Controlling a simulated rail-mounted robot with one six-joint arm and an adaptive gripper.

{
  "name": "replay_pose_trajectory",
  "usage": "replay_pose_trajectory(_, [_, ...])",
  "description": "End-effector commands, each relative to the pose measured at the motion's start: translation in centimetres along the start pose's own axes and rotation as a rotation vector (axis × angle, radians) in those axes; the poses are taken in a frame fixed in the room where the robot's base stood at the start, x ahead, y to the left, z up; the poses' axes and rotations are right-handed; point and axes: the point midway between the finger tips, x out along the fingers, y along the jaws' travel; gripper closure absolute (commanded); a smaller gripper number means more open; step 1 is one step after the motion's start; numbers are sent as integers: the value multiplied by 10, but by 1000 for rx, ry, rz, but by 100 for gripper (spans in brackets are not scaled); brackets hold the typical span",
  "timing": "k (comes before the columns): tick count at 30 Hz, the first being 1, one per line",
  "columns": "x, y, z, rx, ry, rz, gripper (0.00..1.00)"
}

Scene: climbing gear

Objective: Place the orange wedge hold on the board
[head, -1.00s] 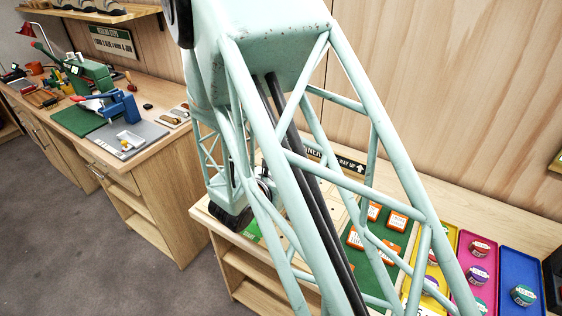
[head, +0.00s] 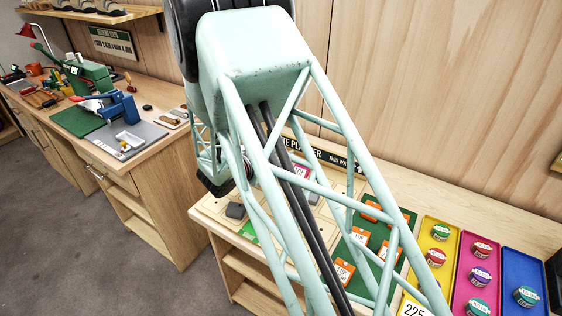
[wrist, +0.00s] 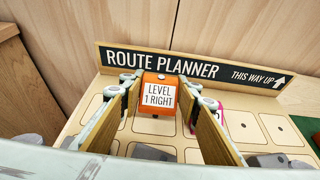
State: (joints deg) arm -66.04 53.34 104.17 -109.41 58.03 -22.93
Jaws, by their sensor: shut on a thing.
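The orange wedge hold (wrist: 158,78), with a white label reading "LEVEL 1 RIGHT", is between the fingertips of my gripper (wrist: 160,98) in the wrist view. My gripper is shut on it. The pale wooden board (wrist: 82,125), headed "ROUTE PLANNER", spreads out behind and below the hold, with rounded rectangular places marked on it. I cannot tell whether the hold touches the board. In the head view the board (head: 208,208) is partly hidden by my arm, and my gripper and the hold cannot be made out there.
Grey pieces (wrist: 268,161) and a pink piece (wrist: 221,119) sit on the board. A green mat (head: 408,222) with several orange labelled pieces lies right of it, then yellow, pink and blue trays (head: 525,268). A wooden wall stands behind.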

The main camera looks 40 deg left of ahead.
Motion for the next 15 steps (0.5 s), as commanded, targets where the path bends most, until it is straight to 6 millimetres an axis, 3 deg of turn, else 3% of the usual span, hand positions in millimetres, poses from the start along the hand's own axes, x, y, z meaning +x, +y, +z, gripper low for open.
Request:
replay_pose_trajectory(9, [0, 0, -1, 0, 0, 0, 80])
replay_pose_trajectory(15, [6, 0, -16, -3, 1, 0, 80])
